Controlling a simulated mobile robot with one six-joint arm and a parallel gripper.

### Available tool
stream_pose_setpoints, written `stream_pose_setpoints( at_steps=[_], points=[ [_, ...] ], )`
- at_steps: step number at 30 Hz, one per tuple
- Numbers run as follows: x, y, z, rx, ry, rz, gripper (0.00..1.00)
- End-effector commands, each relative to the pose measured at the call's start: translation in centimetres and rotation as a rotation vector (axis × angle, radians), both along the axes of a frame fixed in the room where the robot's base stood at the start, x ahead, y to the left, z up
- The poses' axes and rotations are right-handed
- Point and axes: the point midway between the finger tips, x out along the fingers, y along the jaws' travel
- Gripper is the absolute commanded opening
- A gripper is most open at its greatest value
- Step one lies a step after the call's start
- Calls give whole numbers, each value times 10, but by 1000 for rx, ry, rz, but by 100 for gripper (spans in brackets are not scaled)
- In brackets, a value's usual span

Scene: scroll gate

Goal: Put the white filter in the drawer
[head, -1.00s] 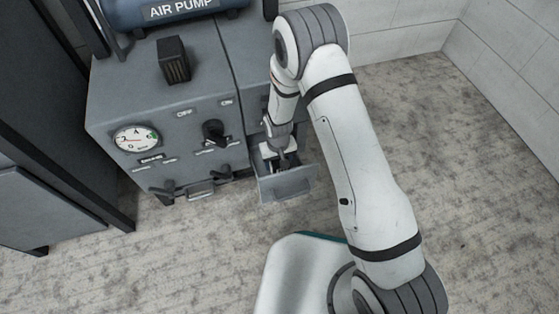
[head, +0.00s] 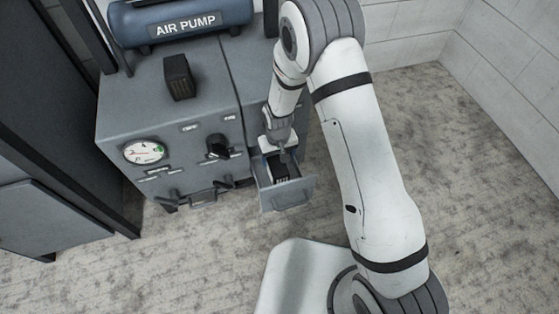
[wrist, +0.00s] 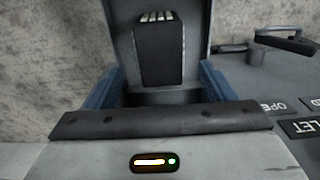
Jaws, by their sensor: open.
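The white filter, a dark block with white ribs at one end (wrist: 158,48), sits inside the open drawer (head: 291,197). It also shows in the head view (head: 281,170), below my gripper. My gripper (head: 282,148) is above the back part of the drawer. In the wrist view its two blue fingers are spread wide on either side (wrist: 160,82), with the filter beyond and between them and nothing held.
The drawer belongs to a grey cabinet (head: 160,125) with a gauge (head: 145,152) and a black knob (head: 217,146). A dark ribbed block (head: 179,77) stands on top, in front of the blue air pump (head: 180,20). The floor right of the cabinet is clear.

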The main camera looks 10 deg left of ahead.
Motion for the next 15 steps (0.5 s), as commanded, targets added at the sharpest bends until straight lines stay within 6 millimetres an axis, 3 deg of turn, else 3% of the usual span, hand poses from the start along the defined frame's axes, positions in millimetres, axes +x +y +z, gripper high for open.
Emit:
stream_pose_setpoints(
  at_steps=[4,15],
  points=[
    [0,0,20,0,0,0,76],
    [2,-4,32,1,-2,-8,76]
  ],
)
